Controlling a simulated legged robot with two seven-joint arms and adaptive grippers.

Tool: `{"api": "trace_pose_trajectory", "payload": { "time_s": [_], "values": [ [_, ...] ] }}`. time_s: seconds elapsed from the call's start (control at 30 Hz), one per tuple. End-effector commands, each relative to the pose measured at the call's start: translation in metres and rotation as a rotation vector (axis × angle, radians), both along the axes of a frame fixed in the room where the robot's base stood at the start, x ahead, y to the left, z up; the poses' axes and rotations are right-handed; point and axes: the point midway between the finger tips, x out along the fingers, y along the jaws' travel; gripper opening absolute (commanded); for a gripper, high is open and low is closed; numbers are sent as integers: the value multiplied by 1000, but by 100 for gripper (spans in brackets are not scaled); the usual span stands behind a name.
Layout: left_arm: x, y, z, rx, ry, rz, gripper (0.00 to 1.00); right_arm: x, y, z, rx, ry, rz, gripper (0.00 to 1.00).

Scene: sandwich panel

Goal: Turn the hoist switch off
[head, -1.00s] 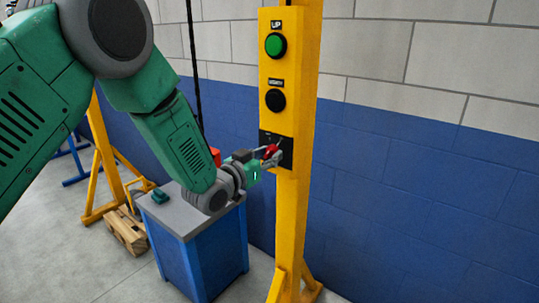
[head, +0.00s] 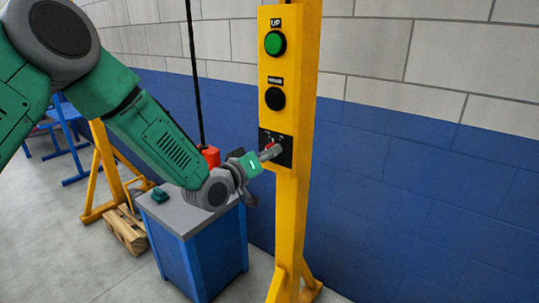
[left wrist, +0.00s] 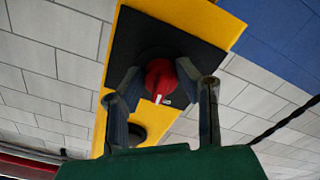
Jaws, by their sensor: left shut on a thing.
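The hoist switch is a red rotary knob (left wrist: 160,78) with a white mark, on a black plate (head: 285,154) low on the yellow control panel (head: 291,90). In the left wrist view the knob sits between my left gripper's fingers (left wrist: 158,88), and the white mark points down toward the gripper's palm. My left gripper (head: 270,153) is shut on the knob, which it mostly hides in the head view. The plate's lettering is too small to read. My right gripper is not in view.
Above the switch are a green UP button (head: 275,43) and a black button (head: 275,98). A blue cabinet (head: 208,255) with a grey top stands below my left arm. A red hoist part (head: 210,156) hangs on a dark cable behind it.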

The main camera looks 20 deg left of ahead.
Motion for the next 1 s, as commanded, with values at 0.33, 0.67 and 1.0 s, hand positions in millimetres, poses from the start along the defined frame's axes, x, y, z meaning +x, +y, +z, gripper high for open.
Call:
{"api": "trace_pose_trajectory", "payload": {
  "time_s": [0.33, 0.67, 1.0],
  "values": [
    [3, 4, 3, -263, 84, 9, 0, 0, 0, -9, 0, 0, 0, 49],
    [3, 3, 4, -396, 132, 9, 0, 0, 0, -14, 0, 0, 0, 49],
    [3, 3, 4, -425, 143, 9, 0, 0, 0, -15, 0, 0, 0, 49]
  ]
}}
